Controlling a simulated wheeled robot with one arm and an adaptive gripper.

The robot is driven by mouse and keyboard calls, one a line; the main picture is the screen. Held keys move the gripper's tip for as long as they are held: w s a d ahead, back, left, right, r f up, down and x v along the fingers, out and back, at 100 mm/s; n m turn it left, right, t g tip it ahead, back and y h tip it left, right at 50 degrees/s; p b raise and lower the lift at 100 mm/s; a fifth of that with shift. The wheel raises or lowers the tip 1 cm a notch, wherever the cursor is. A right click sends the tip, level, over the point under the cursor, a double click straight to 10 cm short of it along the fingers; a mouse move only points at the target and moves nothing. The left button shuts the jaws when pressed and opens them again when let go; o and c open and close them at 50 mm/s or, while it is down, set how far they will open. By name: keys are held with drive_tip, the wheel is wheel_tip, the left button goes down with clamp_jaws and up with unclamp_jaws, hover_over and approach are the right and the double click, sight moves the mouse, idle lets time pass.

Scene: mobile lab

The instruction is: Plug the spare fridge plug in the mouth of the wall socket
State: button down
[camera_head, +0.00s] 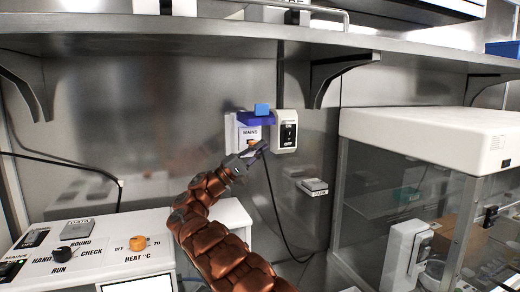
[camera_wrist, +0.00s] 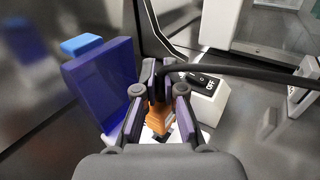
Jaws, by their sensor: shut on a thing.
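The wall socket (camera_head: 231,131) is a white plate marked MAINS on the metal back wall, with a purple flap (camera_head: 256,119) and blue tab sticking out above it. My gripper (camera_head: 248,155) is right in front of the plate's lower part. In the wrist view my gripper (camera_wrist: 158,98) is shut on the orange plug (camera_wrist: 157,120), whose black cable (camera_wrist: 240,73) runs off to the right. The plug also shows as a small orange patch in the head view (camera_head: 253,143). The socket's mouth is hidden behind the plug and fingers, so I cannot tell whether the plug is in it.
A white ON/OFF switch box (camera_head: 285,131) sits just right of the socket. The purple flap (camera_wrist: 102,82) is close left of my fingers. A metal shelf (camera_head: 200,38) hangs above. A control panel (camera_head: 95,248) is at lower left, a glass-sided cabinet (camera_head: 435,140) at right.

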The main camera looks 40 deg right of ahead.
drive_tip(key=shift+w+d+p, duration=0.2)
drive_tip(key=shift+w+p, duration=0.4)
drive_tip(key=shift+p, duration=0.55)
drive_tip(key=shift+w+d+p, duration=0.15)
drive_tip(key=shift+w+p, duration=0.45)
drive_tip(key=shift+p, duration=0.5)
drive_tip(key=shift+s+b, duration=0.1)
drive_tip(key=shift+b, duration=0.25)
drive_tip(key=shift+s+a+b, duration=0.2)
drive_tip(key=shift+s+b, duration=0.6)
drive_tip(key=shift+b, duration=0.6)
drive_tip(key=shift+w+d+r+p, duration=0.15)
drive_tip(key=shift+w+p, duration=0.75)
drive_tip(key=shift+p, duration=0.95)
idle(1.5)
drive_tip(key=c, duration=1.2)
unclamp_jaws()
